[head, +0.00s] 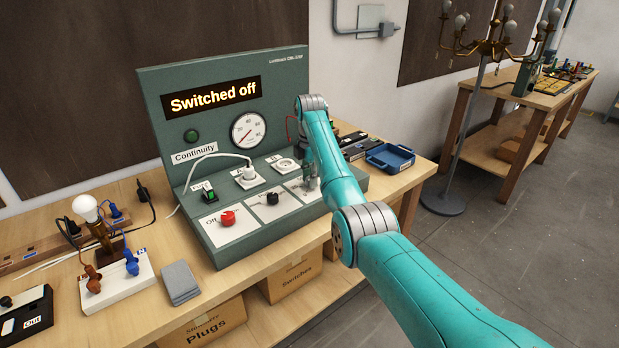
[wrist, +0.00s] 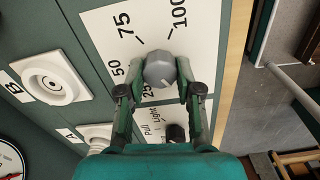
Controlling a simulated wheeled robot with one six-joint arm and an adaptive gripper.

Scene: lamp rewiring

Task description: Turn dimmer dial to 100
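The grey dimmer dial (wrist: 158,71) sits on a white plate (wrist: 110,50) marked 25, 50, 75 and 100. A pale line shows on the dial's face, but I cannot tell surely which number it points to. My gripper (wrist: 160,92) is open, with one finger on either side of the dial's near edge. The left finger is apart from the dial; the right finger is close to it, and contact is unclear. In the head view my gripper hangs over the right end of the green panel (head: 235,250) and mostly hides the dial.
A black knob (head: 272,198) and a red knob (head: 228,218) are left of my gripper. A white plug (head: 249,173) sits in a socket. The display (head: 212,96) reads "Switched off". A blue tray (head: 390,157) lies to the right on the bench.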

